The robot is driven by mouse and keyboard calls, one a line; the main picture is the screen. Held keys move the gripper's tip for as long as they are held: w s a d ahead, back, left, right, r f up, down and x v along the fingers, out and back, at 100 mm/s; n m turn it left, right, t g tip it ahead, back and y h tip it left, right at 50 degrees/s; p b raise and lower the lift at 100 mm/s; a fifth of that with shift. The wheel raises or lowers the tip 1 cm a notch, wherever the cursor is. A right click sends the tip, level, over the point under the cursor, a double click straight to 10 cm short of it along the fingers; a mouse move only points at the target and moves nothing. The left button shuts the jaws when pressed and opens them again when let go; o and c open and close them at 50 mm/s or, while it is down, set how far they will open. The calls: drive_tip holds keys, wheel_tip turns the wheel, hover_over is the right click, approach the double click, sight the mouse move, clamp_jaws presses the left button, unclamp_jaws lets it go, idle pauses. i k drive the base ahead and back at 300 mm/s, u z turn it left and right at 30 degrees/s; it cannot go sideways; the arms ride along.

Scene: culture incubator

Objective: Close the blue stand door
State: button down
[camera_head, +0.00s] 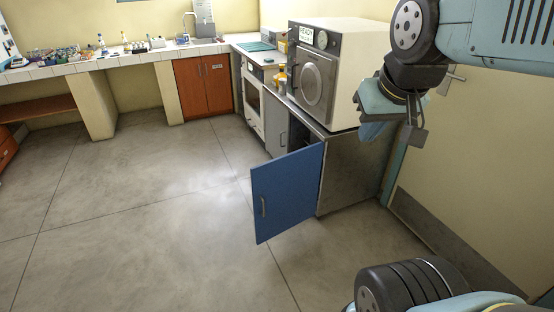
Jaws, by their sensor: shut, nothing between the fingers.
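The blue stand door (290,192) hangs wide open from the metal stand (350,175). It swings out over the floor to the left, with a small handle (263,207) near its free edge. The stand's dark inside shows in part behind the door's top edge. My gripper (368,128) is at the upper right, in front of the stand's side and above the door, well apart from the door. Its fingers are partly hidden by their angle and look shut and empty.
A white incubator (335,60) with a round door stands on the stand. A white oven unit (253,98) and a tiled counter (110,62) with bottles lie behind. The floor (140,215) left of the door is clear.

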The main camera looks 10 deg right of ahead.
sight(285, 188)
drive_tip(key=z, duration=0.1)
drive_tip(key=i, duration=1)
drive_tip(key=u, duration=0.05)
